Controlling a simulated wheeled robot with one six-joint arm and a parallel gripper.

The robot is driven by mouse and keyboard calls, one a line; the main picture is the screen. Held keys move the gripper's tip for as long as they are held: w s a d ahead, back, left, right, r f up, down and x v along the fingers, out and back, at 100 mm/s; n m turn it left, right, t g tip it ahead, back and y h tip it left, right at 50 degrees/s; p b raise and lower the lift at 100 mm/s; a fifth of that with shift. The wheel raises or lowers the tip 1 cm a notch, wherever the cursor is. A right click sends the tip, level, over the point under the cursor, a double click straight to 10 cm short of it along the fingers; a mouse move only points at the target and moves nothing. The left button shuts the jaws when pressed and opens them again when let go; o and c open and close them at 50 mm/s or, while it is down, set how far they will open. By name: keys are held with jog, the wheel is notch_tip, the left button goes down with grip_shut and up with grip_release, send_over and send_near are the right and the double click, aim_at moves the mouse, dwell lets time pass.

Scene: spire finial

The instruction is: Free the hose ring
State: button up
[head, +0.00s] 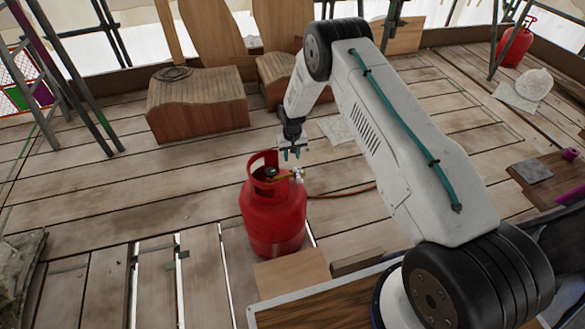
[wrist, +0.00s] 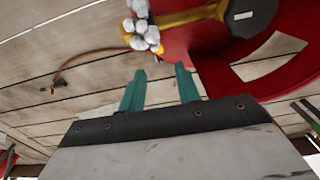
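A red gas cylinder (head: 273,218) stands upright on the planks, with an open collar around its brass valve (wrist: 188,17). A pale, lumpy knob cluster (wrist: 142,27) sits at the valve's end. A reddish-brown hose (head: 345,192) lies on the planks to the cylinder's right; in the wrist view the hose (wrist: 85,54) curves away to a small brass end fitting (wrist: 53,86). I cannot make out a separate ring on it. My gripper (head: 292,154) is above the cylinder's collar and valve. Its teal fingers (wrist: 160,88) are apart, with nothing seen between them.
Carved wooden blocks (head: 195,104) stand behind the cylinder, one bearing a dark coil (head: 172,73). Scaffold poles (head: 75,75) rise at the left. A second red cylinder (head: 513,45) stands at the far right. Narrow gaps split the front planks. Planks left of the cylinder are mostly clear.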

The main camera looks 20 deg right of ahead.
aim_at(292, 170)
jog(key=shift+s+f, duration=0.2)
jog(key=shift+s, duration=0.1)
notch_tip(292, 170, down, 7)
jog(key=shift+f, duration=0.2)
grip_shut()
